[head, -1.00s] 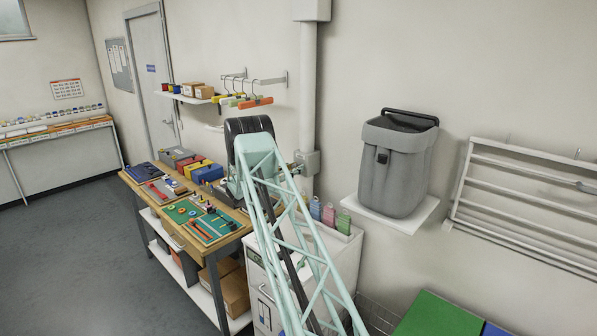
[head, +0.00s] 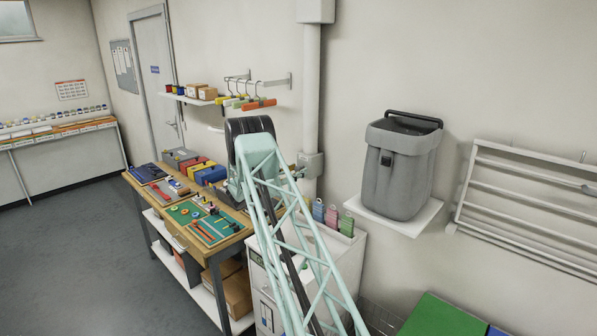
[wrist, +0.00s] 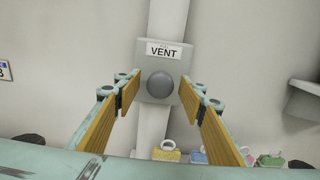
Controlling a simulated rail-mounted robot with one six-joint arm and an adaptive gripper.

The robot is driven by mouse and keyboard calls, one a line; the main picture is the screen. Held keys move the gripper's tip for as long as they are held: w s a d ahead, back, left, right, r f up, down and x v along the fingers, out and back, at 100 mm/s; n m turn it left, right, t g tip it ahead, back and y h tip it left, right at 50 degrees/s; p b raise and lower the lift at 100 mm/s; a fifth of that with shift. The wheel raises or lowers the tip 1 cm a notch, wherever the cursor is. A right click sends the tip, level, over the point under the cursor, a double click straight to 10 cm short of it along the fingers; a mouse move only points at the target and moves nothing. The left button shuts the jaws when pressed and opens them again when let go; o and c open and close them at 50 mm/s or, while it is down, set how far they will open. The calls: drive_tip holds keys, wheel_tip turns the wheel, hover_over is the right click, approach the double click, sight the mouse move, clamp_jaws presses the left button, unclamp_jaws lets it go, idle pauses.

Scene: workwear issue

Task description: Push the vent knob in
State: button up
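The vent knob (wrist: 160,85) is a round dark grey knob on a light grey box (wrist: 146,62) under a label reading VENT. In the wrist view it sits between my gripper's fingertips and beyond them. My gripper (wrist: 160,80) is open, its two wood-coloured finger pads spread to either side with nothing between them. I cannot tell how far the fingertips are from the box. In the head view the vent box (head: 311,163) is on the wall pipe, just right of my arm's raised elbow; the gripper itself is hidden there.
A workbench (head: 238,240) with tools and trays stands left of my arm. A white cabinet (head: 340,262) with coloured tags on top is below the vent box. A grey bin (head: 398,170) sits on a wall shelf to the right, beside a white rack (head: 525,175).

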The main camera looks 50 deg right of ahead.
drive_tip(key=a, duration=1)
drive_tip(key=shift+w+a, duration=0.2)
drive_tip(key=shift+w, duration=0.25)
drive_tip(key=s+a+r+m+g+y+b, duration=0.1)
drive_tip(key=s+a+r+m+y+b, duration=0.1)
drive_tip(key=s+a+r+m, duration=0.3)
drive_tip(key=s+a+r+y+b, duration=0.2)
drive_tip(key=s+a+r, duration=0.1)
drive_tip(key=a+r, duration=0.4)
drive_tip(key=s+a+r+m+y+b, duration=0.25)
drive_tip(key=s+a, duration=0.35)
drive_tip(key=a, duration=0.3)
drive_tip(key=s+a+r+m+y+b, duration=0.1)
drive_tip(key=s+a+r+m, duration=0.1)
drive_tip(key=s+a+r, duration=0.5)
drive_tip(key=s+a+f+m+t+y+b, duration=0.2)
drive_tip(key=s+a+f+y+b, duration=0.1)
drive_tip(key=s+a, duration=0.8)
drive_tip(key=s+a+f+m+t+y+b, duration=0.2)
drive_tip(key=s+a, duration=0.9)
drive_tip(key=a, duration=0.7)
drive_tip(key=s+a+f+m+t+y+b, duration=0.2)
drive_tip(key=s+a+f+m+y+b, duration=0.1)
drive_tip(key=s+a, duration=0.8)
drive_tip(key=shift+s+a+f+t+y+b, duration=0.35)
drive_tip(key=shift+a+f+y+b, duration=0.35)
drive_tip(key=shift+a+f+y, duration=1.05)
